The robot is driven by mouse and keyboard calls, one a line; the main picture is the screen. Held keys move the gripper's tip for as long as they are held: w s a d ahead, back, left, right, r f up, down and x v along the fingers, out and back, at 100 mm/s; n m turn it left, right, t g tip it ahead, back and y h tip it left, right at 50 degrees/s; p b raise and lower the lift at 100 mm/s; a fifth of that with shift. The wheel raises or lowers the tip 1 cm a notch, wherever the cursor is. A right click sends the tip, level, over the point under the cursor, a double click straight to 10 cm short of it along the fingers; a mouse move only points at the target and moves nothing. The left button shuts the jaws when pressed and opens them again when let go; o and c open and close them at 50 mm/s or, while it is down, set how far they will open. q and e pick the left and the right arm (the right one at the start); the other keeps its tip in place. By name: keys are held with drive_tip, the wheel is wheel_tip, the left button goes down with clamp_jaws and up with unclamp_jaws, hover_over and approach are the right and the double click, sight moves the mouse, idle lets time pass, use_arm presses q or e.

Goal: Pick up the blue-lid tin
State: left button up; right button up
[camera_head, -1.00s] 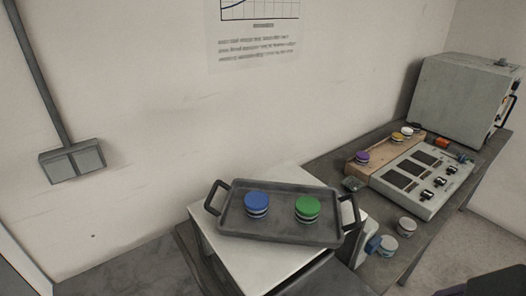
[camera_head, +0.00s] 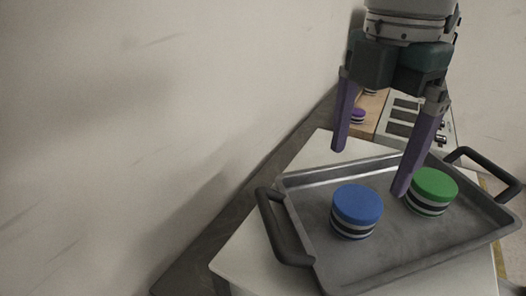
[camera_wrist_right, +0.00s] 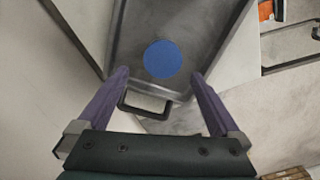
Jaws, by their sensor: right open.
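The blue-lid tin (camera_head: 357,211) stands upright on the grey tray, left of the green-lid tin (camera_head: 432,191). Its sides have dark and light bands. In the right wrist view the blue lid (camera_wrist_right: 162,59) lies ahead of and between my finger lines, apart from both fingers. My right gripper (camera_head: 370,172) is open and empty with purple fingers pointing down, above the tray's far side. It also shows in the right wrist view (camera_wrist_right: 158,74). One fingertip overlaps the space between the two tins in the head view. My left gripper is not in view.
The tray (camera_head: 316,190) has raised rims and a dark handle at each end, and rests on a white surface (camera_head: 240,262). Behind the gripper are a control panel (camera_head: 402,116) and a purple-lid tin (camera_head: 358,116). A wall fills the left.

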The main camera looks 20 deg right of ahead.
sight(359, 200)
drive_tip(key=f, duration=0.3)
drive_tip(key=shift+s+d, duration=0.15)
drive_tip(key=shift+s, duration=0.1)
wheel_tip(359, 200, down, 5)
drive_tip(key=shift+r+p, duration=0.1)
drive_tip(key=shift+p, duration=0.45)
drive_tip(key=c, duration=1.4)
drive_tip(key=shift+o, duration=0.2)
